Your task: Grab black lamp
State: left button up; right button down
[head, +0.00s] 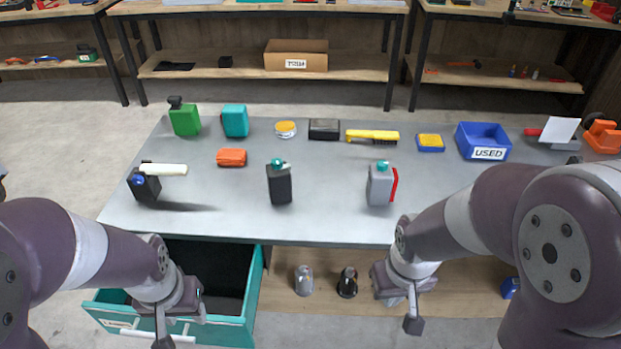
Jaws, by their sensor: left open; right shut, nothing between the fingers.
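A black block-shaped body (147,187) with a blue knob and a white tube (163,169) stands at the left of the grey table (230,222); it looks like the black lamp. The white tube points right from its top. My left gripper (180,328) is open and empty, low in front of the table at the open teal drawer, below and apart from the lamp. My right gripper (411,318) is shut and empty, in front of the table edge, far to the right of the lamp. Its fingertips are partly hidden.
The teal drawer (236,329) is pulled out under the table. A black bottle (279,184) and a grey bottle (380,187) stand near the front. An orange block (232,157), green canister (185,121) and teal canister (235,121) are near the lamp. A blue bin (468,137) stands right.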

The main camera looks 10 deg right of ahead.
aim_at(279, 185)
jog(key=i+l+z, duration=0.15)
jog(key=i+z, duration=0.6)
jog(key=k+l, duration=0.05)
